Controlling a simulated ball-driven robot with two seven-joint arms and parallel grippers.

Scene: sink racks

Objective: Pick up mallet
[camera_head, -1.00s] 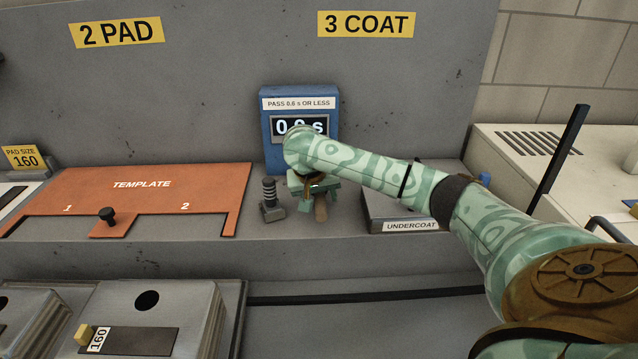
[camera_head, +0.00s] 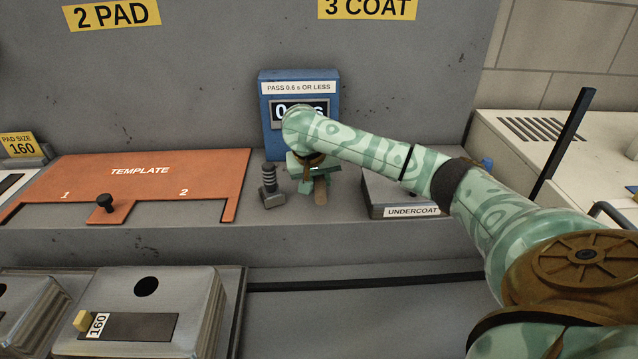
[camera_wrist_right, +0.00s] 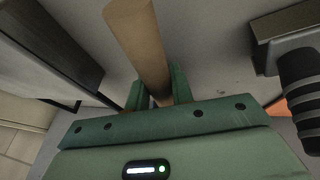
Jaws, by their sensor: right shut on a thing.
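The mallet shows only as a light wooden handle (camera_wrist_right: 138,45), standing out from between the jaws in the right wrist view. It also shows as a short brown stub (camera_head: 321,190) below the gripper in the head view. The mallet's head is hidden. My right gripper (camera_wrist_right: 158,90) is shut on this handle, with green fingers on both sides. In the head view the right gripper (camera_head: 314,184) is low over the grey ledge, in front of the blue timer box. My left gripper is not in view.
A black-ribbed tool (camera_head: 269,182) with a metal foot stands close left of the gripper. The blue timer box (camera_head: 270,110) is behind. The undercoat box (camera_head: 380,197) is to the right, and the orange template (camera_head: 140,170) lies to the left.

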